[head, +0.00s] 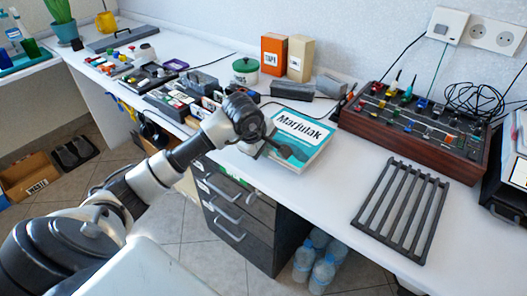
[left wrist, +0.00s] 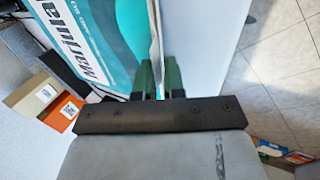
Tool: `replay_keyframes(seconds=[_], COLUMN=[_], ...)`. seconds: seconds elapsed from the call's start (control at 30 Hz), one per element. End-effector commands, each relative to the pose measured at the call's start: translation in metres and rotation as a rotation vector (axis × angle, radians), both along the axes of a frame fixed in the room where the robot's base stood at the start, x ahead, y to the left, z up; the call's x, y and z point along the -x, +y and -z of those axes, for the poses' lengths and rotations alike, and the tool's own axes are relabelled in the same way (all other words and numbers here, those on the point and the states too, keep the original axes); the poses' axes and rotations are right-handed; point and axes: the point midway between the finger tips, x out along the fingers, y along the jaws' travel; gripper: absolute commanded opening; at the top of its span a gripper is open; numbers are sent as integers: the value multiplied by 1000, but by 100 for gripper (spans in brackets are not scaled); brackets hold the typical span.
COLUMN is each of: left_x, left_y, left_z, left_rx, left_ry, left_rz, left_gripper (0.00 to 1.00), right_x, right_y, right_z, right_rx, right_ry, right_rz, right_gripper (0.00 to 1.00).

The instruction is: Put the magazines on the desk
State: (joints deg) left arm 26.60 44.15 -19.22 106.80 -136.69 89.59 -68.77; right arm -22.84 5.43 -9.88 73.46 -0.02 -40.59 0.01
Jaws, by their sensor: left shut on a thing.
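A teal and white magazine (head: 305,130) with "Marjulak" on its cover is at the front edge of the white desk (head: 335,215), face up. It looks thick; whether it is one magazine or a stack I cannot tell. My left gripper (head: 275,148) is shut on its near edge. In the left wrist view the magazine (left wrist: 100,35) runs in between the two fingers of the gripper (left wrist: 158,78). Whether the magazine rests fully on the desk or is slightly raised I cannot tell. My right gripper is not in view.
A wooden mixer console (head: 415,130) and a dark slatted rack (head: 400,210) are on the right. Orange (head: 273,54) and tan (head: 300,58) boxes stand behind the magazine. Small devices crowd the left. Drawers (head: 240,210) and water bottles (head: 318,258) are below.

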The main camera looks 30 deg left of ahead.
Motion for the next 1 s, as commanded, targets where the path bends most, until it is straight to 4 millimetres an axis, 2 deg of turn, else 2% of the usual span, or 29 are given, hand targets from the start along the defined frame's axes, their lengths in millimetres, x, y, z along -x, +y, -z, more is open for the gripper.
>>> replay_keyframes(seconds=[0.1, 0.47, 0.5, 0.63, 1.0], left_x=[0, -1, 0, 0, 0], left_y=[0, 0, 0, 0, 0], left_z=[12, 13, 14, 14, 11], left_rx=[2, 0, 0, 0, 1], left_ry=[-3, -4, 0, 0, 0], left_rz=[-1, 0, 0, 0, 0], left_gripper=[0, 0, 16, 36, 36], right_x=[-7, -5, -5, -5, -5], right_y=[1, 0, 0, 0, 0], right_z=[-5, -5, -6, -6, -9], right_rx=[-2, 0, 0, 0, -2], right_ry=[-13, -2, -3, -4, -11], right_rz=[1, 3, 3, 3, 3], right_gripper=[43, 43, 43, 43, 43])
